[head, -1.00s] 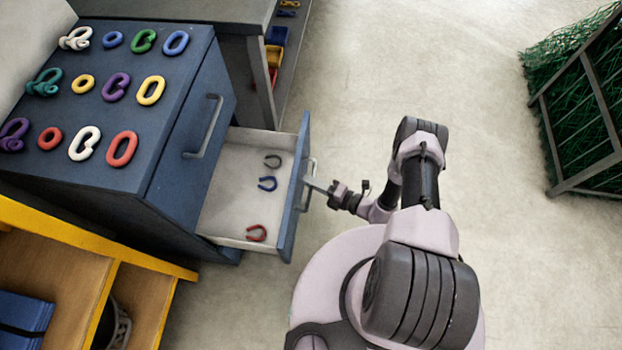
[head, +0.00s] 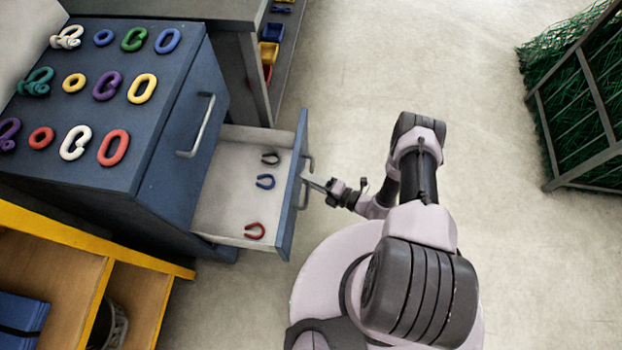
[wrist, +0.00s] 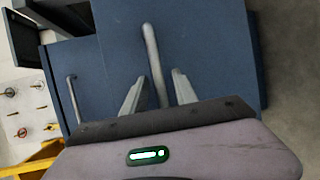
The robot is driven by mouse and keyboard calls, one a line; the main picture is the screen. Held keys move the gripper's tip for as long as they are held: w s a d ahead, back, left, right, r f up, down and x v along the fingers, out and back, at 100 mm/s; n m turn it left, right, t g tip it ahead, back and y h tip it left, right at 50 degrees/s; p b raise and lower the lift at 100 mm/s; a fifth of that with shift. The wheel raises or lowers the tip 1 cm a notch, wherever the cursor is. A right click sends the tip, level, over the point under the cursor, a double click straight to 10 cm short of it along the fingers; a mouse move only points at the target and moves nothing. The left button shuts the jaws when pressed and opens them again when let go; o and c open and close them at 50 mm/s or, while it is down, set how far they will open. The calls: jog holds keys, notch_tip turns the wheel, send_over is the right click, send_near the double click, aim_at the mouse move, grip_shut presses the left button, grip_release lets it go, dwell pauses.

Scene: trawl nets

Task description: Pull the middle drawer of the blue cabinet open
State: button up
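The blue cabinet (head: 176,160) stands at the left with its top drawer (head: 198,105) shut. The drawer below it (head: 215,205) is pulled out, showing a pale inside with several shackles in it. Its front (head: 290,205) carries a grey bar handle (head: 308,172). My gripper (head: 314,181) is at this handle. In the wrist view the handle (wrist: 155,62) runs between the two fingertips (wrist: 158,77), with a visible gap on each side, so the fingers look open around it. Another handle (wrist: 73,98) shows at the left there. Contact with the bar cannot be made out.
Several coloured shackles and links lie on the cabinet top (head: 60,105). A yellow-edged shelf (head: 140,262) stands in front, and a grey bench (head: 240,50) behind. A framed crate of green net (head: 580,100) stands at the far right. The floor between is clear.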

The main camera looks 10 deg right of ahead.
jog(key=p+v, duration=0.3)
jog(key=v, duration=1.4)
jog(key=shift+s+d+p, duration=0.15)
jog(key=shift+d+p, duration=0.05)
jog(key=shift+p, duration=0.1)
